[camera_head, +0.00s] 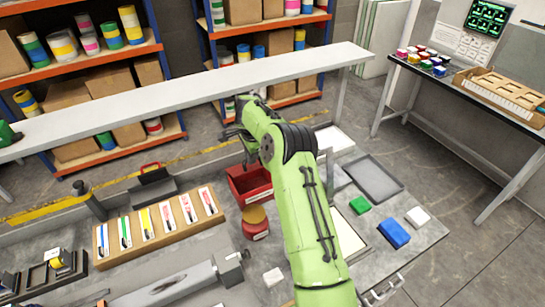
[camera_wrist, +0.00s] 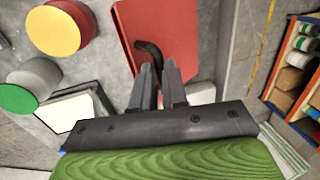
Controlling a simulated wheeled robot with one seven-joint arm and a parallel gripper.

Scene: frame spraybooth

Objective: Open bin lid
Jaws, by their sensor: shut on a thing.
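The red bin (camera_head: 250,188) stands on the grey bench, left of my forearm; part of it is hidden behind my arm. In the wrist view a flat red panel, the lid (camera_wrist: 178,28), lies beyond my fingers, with a black curved handle (camera_wrist: 149,50) on it. My gripper (camera_wrist: 158,75) is shut on this handle, its two dark fingers close together at the handle's end. In the head view my gripper (camera_head: 237,133) is mostly hidden by my green wrist, above and behind the bin. How far the lid is tilted is hard to tell.
A red jar with a yellow lid (camera_head: 255,218) stands just in front of the bin. A wooden marker rack (camera_head: 160,228) is to the left. A long white shelf (camera_head: 150,95) crosses behind the bench, near my wrist. Trays and coloured blocks (camera_head: 393,233) lie right of my arm.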

